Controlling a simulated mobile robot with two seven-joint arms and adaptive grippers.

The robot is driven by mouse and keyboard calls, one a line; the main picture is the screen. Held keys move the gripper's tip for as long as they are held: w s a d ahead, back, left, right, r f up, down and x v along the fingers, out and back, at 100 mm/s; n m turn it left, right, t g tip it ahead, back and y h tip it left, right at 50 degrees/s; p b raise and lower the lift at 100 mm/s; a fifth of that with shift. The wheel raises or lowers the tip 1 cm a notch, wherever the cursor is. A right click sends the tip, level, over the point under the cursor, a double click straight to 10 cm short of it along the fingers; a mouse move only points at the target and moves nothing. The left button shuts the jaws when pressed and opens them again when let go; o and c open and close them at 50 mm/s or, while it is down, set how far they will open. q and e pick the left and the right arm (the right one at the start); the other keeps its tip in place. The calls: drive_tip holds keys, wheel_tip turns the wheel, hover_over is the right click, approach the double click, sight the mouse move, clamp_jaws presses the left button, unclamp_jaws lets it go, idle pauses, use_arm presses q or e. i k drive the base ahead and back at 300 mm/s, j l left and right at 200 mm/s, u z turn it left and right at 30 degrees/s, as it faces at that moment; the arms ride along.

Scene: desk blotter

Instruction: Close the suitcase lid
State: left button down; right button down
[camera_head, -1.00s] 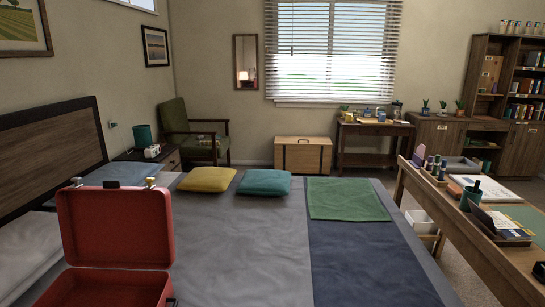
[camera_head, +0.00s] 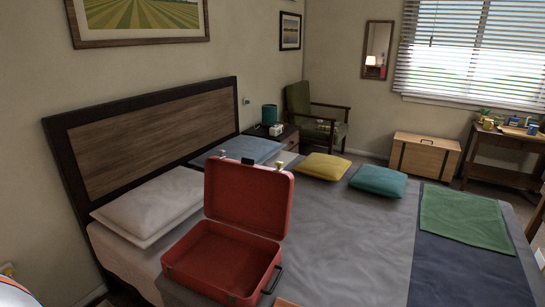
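A red suitcase (camera_head: 212,262) lies on the bed near the front of the view. Its lid (camera_head: 247,197) stands open, roughly upright, on the far side of the base. The open base looks empty where I can see into it. A dark handle (camera_head: 272,280) is on the base's right side. Pale metal fittings show on the lid's top edge. Neither of my grippers is in view.
The bed (camera_head: 345,240) has a white pillow (camera_head: 148,205) beside the suitcase, a blue pillow (camera_head: 243,147) behind it, and yellow (camera_head: 323,166) and teal (camera_head: 378,180) cushions farther right. A dark wooden headboard (camera_head: 150,140) stands at left. Grey bedding right of the suitcase is clear.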

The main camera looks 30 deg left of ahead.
sight(244, 195)
drive_tip(key=j+z, duration=0.2)
drive_tip(key=j, duration=0.65)
drive_tip(key=k+j+z, duration=0.1)
drive_tip(key=j+z, duration=0.15)
drive_tip(key=j, duration=0.6)
